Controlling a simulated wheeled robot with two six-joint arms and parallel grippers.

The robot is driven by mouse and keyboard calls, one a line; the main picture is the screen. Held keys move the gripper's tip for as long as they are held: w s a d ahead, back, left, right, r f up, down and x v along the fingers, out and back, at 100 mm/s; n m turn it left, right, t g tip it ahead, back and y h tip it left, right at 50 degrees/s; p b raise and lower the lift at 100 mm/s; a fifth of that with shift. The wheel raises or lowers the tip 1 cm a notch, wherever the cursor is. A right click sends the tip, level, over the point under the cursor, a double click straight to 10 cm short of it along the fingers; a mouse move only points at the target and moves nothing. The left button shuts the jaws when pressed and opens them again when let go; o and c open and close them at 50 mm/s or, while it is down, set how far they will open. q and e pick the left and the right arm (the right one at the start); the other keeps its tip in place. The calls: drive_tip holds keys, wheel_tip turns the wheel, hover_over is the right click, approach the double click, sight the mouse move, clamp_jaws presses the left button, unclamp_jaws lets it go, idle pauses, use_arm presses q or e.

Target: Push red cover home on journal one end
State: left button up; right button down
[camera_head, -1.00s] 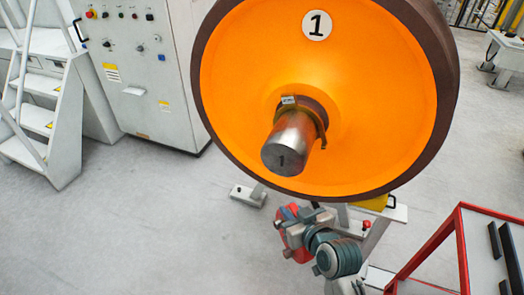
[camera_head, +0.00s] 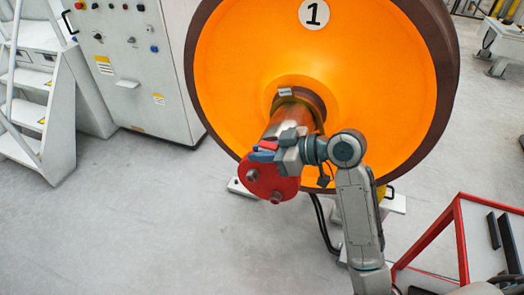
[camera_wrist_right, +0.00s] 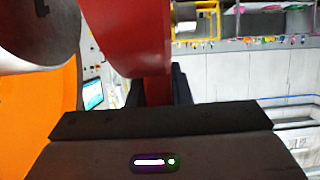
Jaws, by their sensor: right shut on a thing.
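The large orange wheel (camera_head: 230,90) carries a white disc marked 1, and its steel journal (camera_head: 284,123) sticks out toward the camera. My right gripper (camera_head: 279,152) is shut on the red cover (camera_head: 268,182) by its edge. In the head view the cover hangs in front of the journal's end and hides it. In the right wrist view the red cover (camera_wrist_right: 125,40) is beside the journal's end (camera_wrist_right: 40,35), whose dark face with a mark still shows, so the cover appears off the journal. My left gripper is not in view.
A red-framed cart (camera_head: 460,240) with dark bars stands at the lower right. A grey control cabinet (camera_head: 130,75) and white steps (camera_head: 35,110) stand at the left. The floor at the lower left is clear.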

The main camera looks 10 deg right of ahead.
sight(276, 135)
drive_tip(key=shift+r, duration=0.15)
drive_tip(key=shift+w+d, duration=0.15)
drive_tip(key=shift+w, duration=0.05)
drive_tip(key=shift+w+d, duration=0.5)
drive_tip(key=shift+w, duration=0.25)
drive_tip(key=shift+w+d, duration=0.5)
drive_tip(key=shift+w, duration=0.25)
drive_tip(key=shift+w+d, duration=0.5)
drive_tip(key=shift+w, duration=0.25)
drive_tip(key=shift+w+d, duration=0.5)
drive_tip(key=shift+w, duration=0.25)
drive_tip(key=shift+w+d, duration=0.5)
drive_tip(key=shift+w, duration=0.2)
idle(0.4)
drive_tip(key=c, duration=1.3)
unclamp_jaws()
drive_tip(key=shift+o, duration=0.2)
drive_tip(key=shift+s+d+b, duration=0.1)
drive_tip(key=shift+b, duration=0.2)
